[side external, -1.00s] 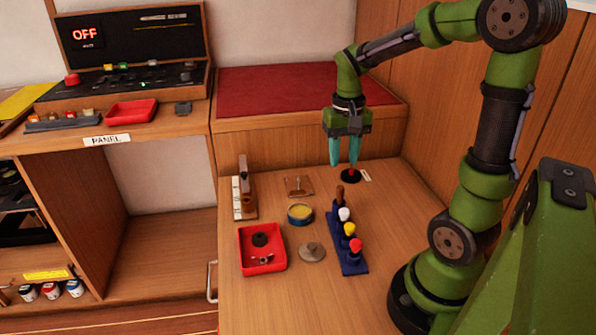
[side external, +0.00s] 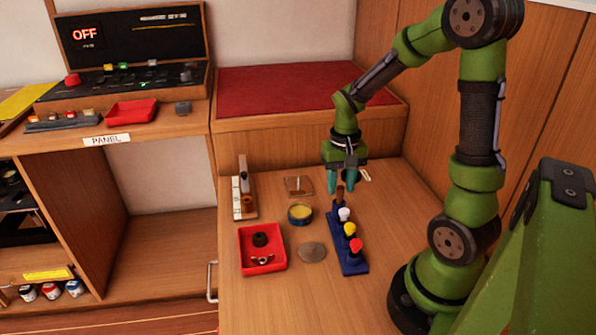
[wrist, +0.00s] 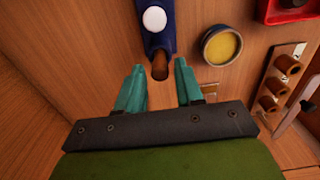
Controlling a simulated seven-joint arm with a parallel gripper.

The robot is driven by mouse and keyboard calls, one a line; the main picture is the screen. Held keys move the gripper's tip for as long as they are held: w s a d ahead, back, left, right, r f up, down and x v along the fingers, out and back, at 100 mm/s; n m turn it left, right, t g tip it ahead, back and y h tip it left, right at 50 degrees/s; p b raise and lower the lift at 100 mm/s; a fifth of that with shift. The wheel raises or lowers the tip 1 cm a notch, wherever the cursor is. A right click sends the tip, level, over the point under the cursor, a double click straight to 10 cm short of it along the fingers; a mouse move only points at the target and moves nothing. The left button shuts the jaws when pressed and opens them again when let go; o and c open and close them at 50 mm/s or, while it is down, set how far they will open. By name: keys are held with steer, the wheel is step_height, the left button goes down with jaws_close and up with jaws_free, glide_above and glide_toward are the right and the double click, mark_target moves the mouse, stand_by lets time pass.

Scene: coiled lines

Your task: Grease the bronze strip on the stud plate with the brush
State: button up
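The blue rack (side external: 349,251) holds upright tools with white, yellow and red knobs. At its far end is a brown handle (side external: 339,193), which looks like the brush; its bristles are hidden. My gripper (side external: 345,188) is open just above and around the far end of the rack. In the wrist view the brown handle (wrist: 160,66) lies ahead between my teal fingers (wrist: 158,85), touching neither. A round tin of yellow grease (side external: 300,213) stands left of the rack. A small square plate (side external: 299,187) with a brownish strip and an upright stud lies behind the tin; its details are small.
A red tray (side external: 262,262) holds a dark round part and a small metal piece. A grey disc (side external: 312,252) lies beside it. The front of the table is clear.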

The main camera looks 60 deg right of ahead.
jaws_close()
steer(key=shift+r, duration=3.25)
